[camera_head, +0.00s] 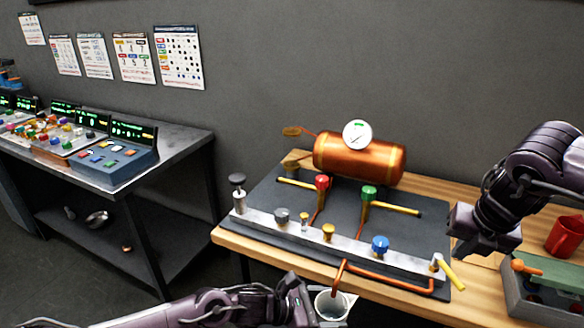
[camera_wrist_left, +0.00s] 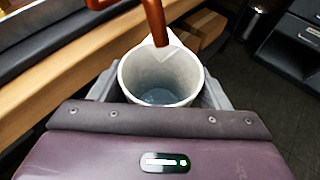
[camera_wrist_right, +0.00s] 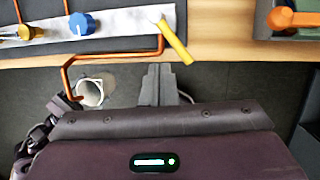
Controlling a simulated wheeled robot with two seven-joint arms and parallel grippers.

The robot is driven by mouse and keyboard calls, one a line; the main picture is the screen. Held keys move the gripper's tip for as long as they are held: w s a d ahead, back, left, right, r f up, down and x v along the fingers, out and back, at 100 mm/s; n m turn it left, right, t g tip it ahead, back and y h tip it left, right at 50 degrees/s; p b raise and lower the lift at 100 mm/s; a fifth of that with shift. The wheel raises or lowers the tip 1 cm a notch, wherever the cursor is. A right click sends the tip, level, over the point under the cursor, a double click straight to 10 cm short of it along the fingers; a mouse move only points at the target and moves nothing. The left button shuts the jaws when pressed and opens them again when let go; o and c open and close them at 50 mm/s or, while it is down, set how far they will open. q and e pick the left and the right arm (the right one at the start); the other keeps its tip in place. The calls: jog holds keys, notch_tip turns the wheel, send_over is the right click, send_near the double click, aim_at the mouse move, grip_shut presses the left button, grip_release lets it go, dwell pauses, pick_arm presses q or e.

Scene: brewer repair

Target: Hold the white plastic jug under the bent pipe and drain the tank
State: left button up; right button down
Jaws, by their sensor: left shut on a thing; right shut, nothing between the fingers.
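The white plastic jug (camera_head: 332,306) is upright below the front edge of the bench, with its mouth under the open end of the bent copper pipe (camera_head: 341,273). My left gripper (camera_head: 312,308) is shut on the jug; its fingers flank it in the left wrist view (camera_wrist_left: 160,85). A bluish-grey surface shows inside the jug, perhaps liquid. No stream from the pipe is visible. The copper tank (camera_head: 360,158) with a round gauge lies at the back. My right gripper (camera_wrist_right: 160,85) is shut and empty, just beside the yellow lever (camera_wrist_right: 176,42) at the pipe's right end.
A metal manifold (camera_head: 265,221) with several knobs, including a blue one (camera_head: 380,245), runs along the bench front. Red (camera_head: 322,182) and green (camera_head: 368,193) valves stand behind it. A grey toolbox (camera_head: 540,290) and red cup (camera_head: 566,236) are at right. A control table (camera_head: 170,160) stands left.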

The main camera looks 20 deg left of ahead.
send_over(457, 281)
jog(key=s+a, duration=0.1)
jog(key=a, duration=0.1)
jog(key=shift+s+f, duration=0.15)
jog(key=shift+f, duration=1.9)
jog(key=shift+f, duration=2.35)
jog(key=shift+w+d, duration=0.2)
jog(key=shift+d, duration=0.35)
jog(key=shift+w+d, duration=0.3)
jog(key=shift+d, duration=0.25)
